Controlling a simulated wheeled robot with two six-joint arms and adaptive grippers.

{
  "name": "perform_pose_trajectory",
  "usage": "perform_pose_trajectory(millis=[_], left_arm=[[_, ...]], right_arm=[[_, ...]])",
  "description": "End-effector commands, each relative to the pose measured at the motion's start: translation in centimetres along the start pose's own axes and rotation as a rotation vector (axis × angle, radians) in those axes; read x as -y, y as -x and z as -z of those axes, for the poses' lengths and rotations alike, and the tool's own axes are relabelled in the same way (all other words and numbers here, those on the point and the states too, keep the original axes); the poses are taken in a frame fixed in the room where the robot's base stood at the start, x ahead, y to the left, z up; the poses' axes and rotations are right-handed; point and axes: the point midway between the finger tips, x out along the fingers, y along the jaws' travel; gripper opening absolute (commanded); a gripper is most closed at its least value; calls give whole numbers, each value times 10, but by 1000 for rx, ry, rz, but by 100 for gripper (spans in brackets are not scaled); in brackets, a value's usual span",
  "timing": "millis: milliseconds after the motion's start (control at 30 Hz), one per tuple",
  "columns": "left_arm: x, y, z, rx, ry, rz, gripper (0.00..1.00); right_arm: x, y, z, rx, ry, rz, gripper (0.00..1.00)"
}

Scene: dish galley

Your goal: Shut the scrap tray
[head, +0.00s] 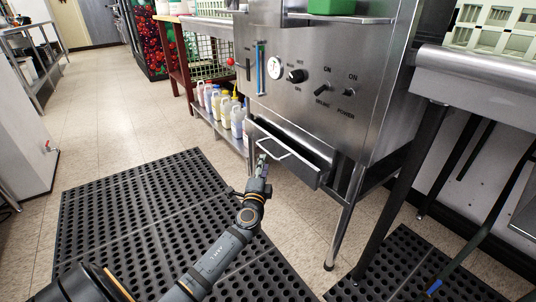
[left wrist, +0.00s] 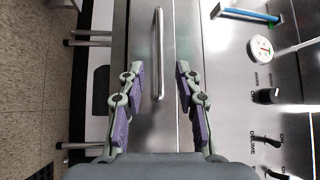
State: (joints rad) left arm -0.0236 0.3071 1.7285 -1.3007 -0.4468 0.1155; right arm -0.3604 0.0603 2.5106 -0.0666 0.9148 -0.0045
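The scrap tray (head: 306,172) is a steel drawer low on the front of the dish machine. It stands pulled out, with its dark inside showing from above. Its bar handle (head: 272,148) is on the front face; the handle also shows in the left wrist view (left wrist: 158,55). My left gripper (head: 262,160) is in front of the tray, close to the handle. In the left wrist view my left gripper (left wrist: 158,75) is open with nothing between its fingers, and the handle lies ahead between them. Whether a finger touches the tray I cannot tell. My right gripper is not in view.
The dish machine (head: 330,65) has knobs and a gauge above the tray. Its leg (head: 345,220) stands right of the tray. Several bottles (head: 225,108) stand on a low shelf to the left. A black rubber mat (head: 140,215) covers the floor in front.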

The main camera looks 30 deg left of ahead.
Motion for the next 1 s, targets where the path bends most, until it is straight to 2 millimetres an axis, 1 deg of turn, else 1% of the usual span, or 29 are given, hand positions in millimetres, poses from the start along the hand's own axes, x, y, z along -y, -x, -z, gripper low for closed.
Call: perform_pose_trajectory(millis=[33,100,200,300,467,700,767,900,967,1000], left_arm=[[-1,-13,0,1,0,3,34],[-1,-28,0,0,1,3,34],[-1,-47,0,1,0,2,34],[-2,-62,0,0,1,1,34],[-1,-73,0,0,-1,0,34],[0,-74,0,-1,-1,-1,34],[0,-74,0,-1,-1,-1,27],[-1,-74,0,-1,-1,-1,8],[-1,-73,0,-1,-1,-1,0],[-1,-73,0,-1,-1,-1,0]], right_arm=[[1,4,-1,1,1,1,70],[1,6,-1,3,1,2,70],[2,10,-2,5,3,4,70],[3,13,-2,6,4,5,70],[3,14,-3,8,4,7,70],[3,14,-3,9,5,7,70],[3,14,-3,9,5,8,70],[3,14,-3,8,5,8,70],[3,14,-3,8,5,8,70],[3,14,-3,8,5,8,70]])
